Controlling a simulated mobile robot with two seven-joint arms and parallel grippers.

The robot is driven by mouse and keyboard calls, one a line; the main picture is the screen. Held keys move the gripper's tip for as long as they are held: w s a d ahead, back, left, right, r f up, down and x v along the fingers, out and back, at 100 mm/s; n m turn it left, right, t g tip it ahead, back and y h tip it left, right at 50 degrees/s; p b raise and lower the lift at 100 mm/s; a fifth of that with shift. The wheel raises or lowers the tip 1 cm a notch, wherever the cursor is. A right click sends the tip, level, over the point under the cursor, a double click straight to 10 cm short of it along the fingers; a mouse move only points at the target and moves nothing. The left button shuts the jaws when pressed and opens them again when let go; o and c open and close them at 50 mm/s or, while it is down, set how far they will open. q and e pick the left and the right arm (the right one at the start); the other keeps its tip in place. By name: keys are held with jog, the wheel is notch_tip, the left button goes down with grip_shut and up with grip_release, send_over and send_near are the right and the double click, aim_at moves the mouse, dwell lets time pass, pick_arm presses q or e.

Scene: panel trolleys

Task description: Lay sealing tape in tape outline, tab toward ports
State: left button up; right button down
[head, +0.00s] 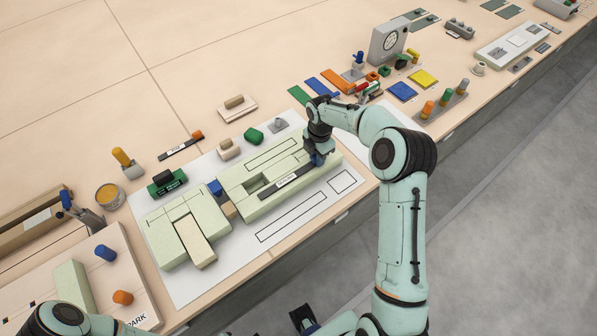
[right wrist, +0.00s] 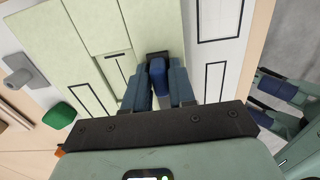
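The sealing tape (head: 287,181) is a dark strip with a white label and a blue grip. It lies lengthwise along the pale green panel (head: 262,213), at or just above its top; contact is unclear. My right gripper (head: 317,160) points down and is shut on the blue grip (right wrist: 158,76) near the tape's right end. My palm hides the rest of the strip in the right wrist view. A long black outline (head: 291,217) on the white mat lies empty, nearer the front edge. My left gripper (right wrist: 272,97) is open and empty beyond the table's front edge.
A small empty outline (head: 342,181) lies right of the long one. Behind the panel stand a green block (head: 253,135) and a grey holder (head: 278,124). Another dark strip with an orange end (head: 181,147) lies at the back left. Coloured plates and a dial box (head: 388,41) stand right.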

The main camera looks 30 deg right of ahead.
jog(key=shift+r+p, duration=1.5)
jog(key=shift+r, duration=1.05)
pick_arm(q)
jog(key=w+r, duration=0.2)
jog(key=r, duration=0.1)
jog(key=shift+r, duration=0.25)
pick_arm(e)
jog(key=shift+s+a+f, duration=0.1)
jog(key=shift+s, duration=0.05)
jog(key=s+a+b, duration=0.5)
jog(key=s, duration=0.4)
notch_tip(320, 180, down, 6)
jog(key=b, duration=0.4)
jog(key=shift+w+r, duration=0.15)
jog(key=shift+r, duration=0.1)
jog(key=shift+f+b, duration=0.7)
jog(key=shift+f, duration=0.8)
pick_arm(q)
notch_tip(320, 180, down, 11)
jog(key=s, duration=0.3)
jog(key=shift+r, duration=0.2)
